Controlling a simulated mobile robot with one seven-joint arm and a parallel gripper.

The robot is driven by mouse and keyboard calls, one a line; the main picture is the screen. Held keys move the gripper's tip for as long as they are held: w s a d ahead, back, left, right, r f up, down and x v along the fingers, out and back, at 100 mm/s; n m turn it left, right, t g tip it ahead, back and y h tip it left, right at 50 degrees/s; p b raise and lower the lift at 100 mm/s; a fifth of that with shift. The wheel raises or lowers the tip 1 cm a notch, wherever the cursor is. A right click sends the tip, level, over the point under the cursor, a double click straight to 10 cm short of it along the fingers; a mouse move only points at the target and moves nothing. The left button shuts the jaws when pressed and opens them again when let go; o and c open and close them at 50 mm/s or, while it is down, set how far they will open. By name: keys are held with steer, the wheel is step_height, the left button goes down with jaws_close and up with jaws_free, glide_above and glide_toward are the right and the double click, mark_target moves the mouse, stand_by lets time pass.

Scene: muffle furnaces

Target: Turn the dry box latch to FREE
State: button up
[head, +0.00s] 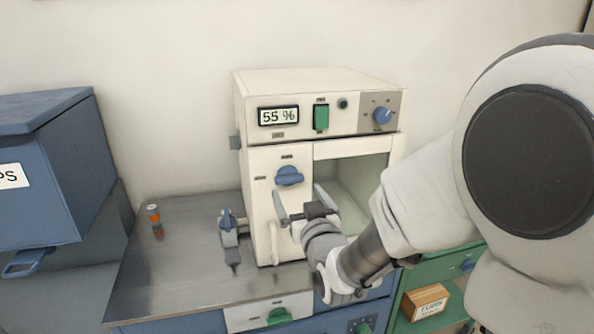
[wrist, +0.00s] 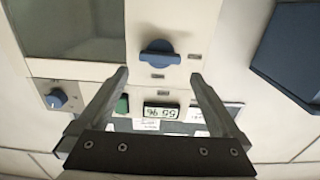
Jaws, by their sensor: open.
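The dry box (head: 290,80) is a cream cabinet with a 55 % display, standing on the metal bench. Its blue latch knob (head: 289,175) is on the front panel, left of the window. Its grip bar lies about horizontal. Small labels sit above and to the left of it, too small to read. The wrist view shows the latch (wrist: 159,58) upside down, between and beyond my fingertips. My gripper (head: 298,191) is open and empty in front of the panel, slightly below the latch in the head view. The fingers appear apart from the latch.
A green switch (head: 321,117) and a blue dial (head: 383,115) are on the upper panel. A pale vertical handle (head: 274,243) is below the latch. A small blue-grey device (head: 229,230) and an orange-capped vial (head: 153,213) stand left on the bench (head: 180,275). A blue bin (head: 60,170) is far left.

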mark_target(291, 180)
steer(key=x, duration=0.5)
steer(key=shift+w+a, duration=0.1)
steer(key=shift+w, duration=0.25)
steer(key=shift+c, duration=0.2)
steer(key=c, duration=1.1)
